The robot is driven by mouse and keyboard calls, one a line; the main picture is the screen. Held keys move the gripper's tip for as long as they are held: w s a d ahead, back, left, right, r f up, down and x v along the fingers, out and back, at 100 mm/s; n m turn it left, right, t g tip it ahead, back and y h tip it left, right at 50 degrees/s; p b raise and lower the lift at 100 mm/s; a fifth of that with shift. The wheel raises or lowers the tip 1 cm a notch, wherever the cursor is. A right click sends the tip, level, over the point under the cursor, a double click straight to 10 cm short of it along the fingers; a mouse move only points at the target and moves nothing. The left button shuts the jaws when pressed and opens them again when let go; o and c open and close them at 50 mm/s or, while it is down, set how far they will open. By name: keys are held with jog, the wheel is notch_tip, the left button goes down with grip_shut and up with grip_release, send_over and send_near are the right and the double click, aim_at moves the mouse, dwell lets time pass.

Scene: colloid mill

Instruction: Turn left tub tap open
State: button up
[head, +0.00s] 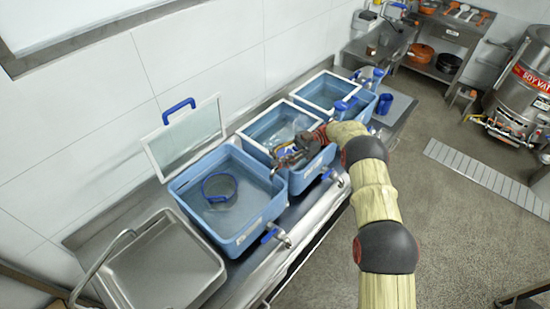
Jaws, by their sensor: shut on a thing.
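The left tub (190,187) is a blue open basin with water and a round dark strainer (219,187) in it. Its tap (277,236), with a blue handle, sticks out low on the front wall. My gripper (284,161) is well behind and above this tap, over the rim area between the left and middle tubs. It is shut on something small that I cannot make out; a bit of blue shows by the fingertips. The middle tub (325,158) is blue too, with its own tap (333,177) partly beside my arm.
A glass lid (186,137) with a blue handle leans on the wall behind the left tub. A steel sink (165,268) is at front left. A third tub (360,102) stands farther back.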

jog(key=o, duration=1.4)
jog(key=b, duration=0.2)
jog(key=t+b, duration=0.1)
jog(key=b, duration=0.1)
jog(key=shift+w+a+f+m+y, duration=0.1)
jog(key=shift+f+m+y, duration=0.2)
jog(key=shift+m, duration=0.1)
jog(key=m+t+b, duration=0.1)
jog(key=b, duration=0.3)
jog(key=shift+w+a+t+y, duration=0.1)
jog(key=shift+w+t+y, duration=0.05)
jog(key=shift+t+y, duration=0.2)
jog(key=shift+w+r+b, duration=0.1)
jog(key=shift+b, duration=0.95)
